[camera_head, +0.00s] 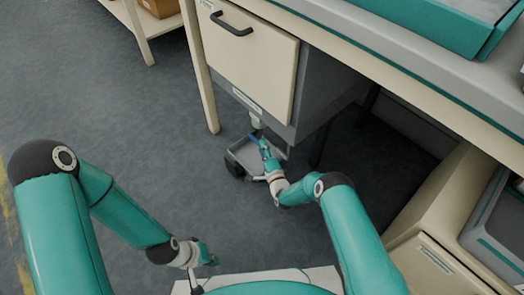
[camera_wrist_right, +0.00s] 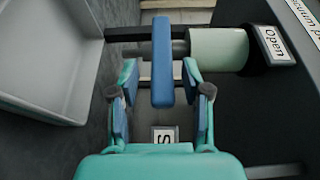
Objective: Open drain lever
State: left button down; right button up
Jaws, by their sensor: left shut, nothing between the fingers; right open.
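The blue drain lever (camera_wrist_right: 162,78) hangs from a pale green valve body (camera_wrist_right: 218,49) in the right wrist view. A label reading "Open" (camera_wrist_right: 273,43) is at the valve's right, and a partly hidden label starting with "S" (camera_wrist_right: 165,135) is below the lever. My right gripper (camera_wrist_right: 160,88) is open, with one finger on each side of the lever; I cannot tell whether either touches it. In the head view my right gripper (camera_head: 265,146) is under the cabinet, by the tray. My left gripper (camera_head: 207,257) is shut and empty at the lower left, away from the lever.
A grey tray (camera_head: 242,151) sits on wheels under the valve; its wall (camera_wrist_right: 50,108) fills the wrist view's left. A cabinet with a cream drawer front (camera_head: 250,60) hangs above. A table leg (camera_head: 203,80) stands left. Open floor (camera_head: 110,110) lies left.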

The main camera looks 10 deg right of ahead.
jog(key=shift+w+a, duration=0.1)
jog(key=shift+w, duration=0.25)
jog(key=shift+c, duration=0.3)
grip_shut()
